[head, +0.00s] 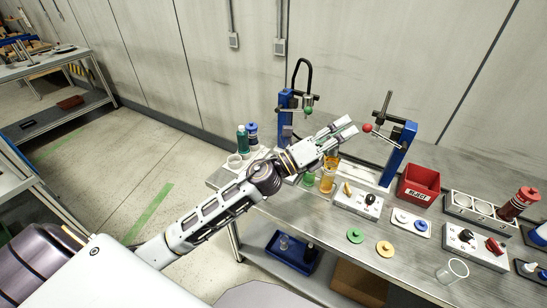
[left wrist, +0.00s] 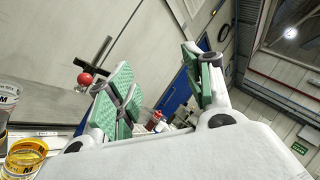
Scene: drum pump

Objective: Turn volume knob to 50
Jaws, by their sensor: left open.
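A grey control box (head: 350,205) with a yellow lever (head: 347,189) and a black knob (head: 370,198) sits on the bench. A second control box (head: 465,255) at the right has a black knob (head: 466,235) and a red knob (head: 494,245). The labels are too small to tell which one is the volume knob. My left gripper (head: 347,129) is open and empty, raised above the back of the bench, apart from both boxes. Its green-padded fingers stand apart in the left wrist view (left wrist: 158,78). My right gripper is not in view.
Two blue pump stands rise at the back, left (head: 286,106) and right (head: 398,155), the right with a red-ball lever (head: 367,128). A yellow-labelled jar (head: 327,180) stands below my gripper. A red bin (head: 418,184), coloured discs and a clear cup (head: 452,270) occupy the bench.

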